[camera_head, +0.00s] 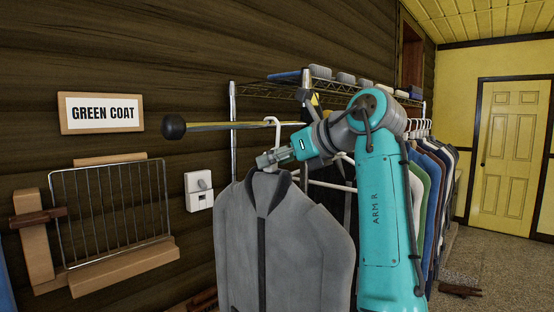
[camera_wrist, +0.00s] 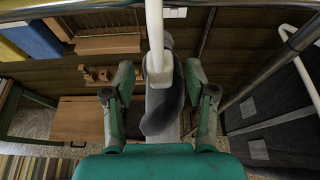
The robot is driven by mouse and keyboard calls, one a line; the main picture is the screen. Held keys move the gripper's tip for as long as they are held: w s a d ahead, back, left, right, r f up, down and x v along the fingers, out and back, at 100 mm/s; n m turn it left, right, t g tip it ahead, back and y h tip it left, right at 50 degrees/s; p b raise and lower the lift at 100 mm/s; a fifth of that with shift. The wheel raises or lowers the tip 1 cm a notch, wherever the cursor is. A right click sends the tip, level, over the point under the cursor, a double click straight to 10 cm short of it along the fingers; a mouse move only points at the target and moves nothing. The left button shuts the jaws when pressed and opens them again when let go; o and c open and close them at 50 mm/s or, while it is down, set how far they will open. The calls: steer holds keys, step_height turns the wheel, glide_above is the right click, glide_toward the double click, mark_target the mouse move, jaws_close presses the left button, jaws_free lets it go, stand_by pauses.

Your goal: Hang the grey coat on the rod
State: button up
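The grey coat (camera_head: 285,240) hangs upright from a white hanger; the hanger's hook (camera_head: 278,132) curves above the brass rod (camera_head: 235,125), which has a black ball at its left end. The hook looks to be over the rod, but I cannot tell whether it rests on it. My gripper (camera_head: 268,160) is at the hanger's neck, just above the collar. In the wrist view, the fingers of my gripper (camera_wrist: 160,82) stand apart on both sides of the white hanger neck (camera_wrist: 158,60), with gaps showing. Part of the coat (camera_wrist: 165,108) shows below and between them.
A sign (camera_head: 102,113) reading "GREEN COAT" is on the wall, above a wire rack (camera_head: 115,205). A white switch (camera_head: 199,191) is beside it. A clothes rack (camera_head: 233,110) with several garments stands behind my arm.

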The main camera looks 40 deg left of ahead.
steer(key=shift+f, duration=0.15)
steer(key=v, duration=1.2)
steer(key=shift+d, duration=0.1)
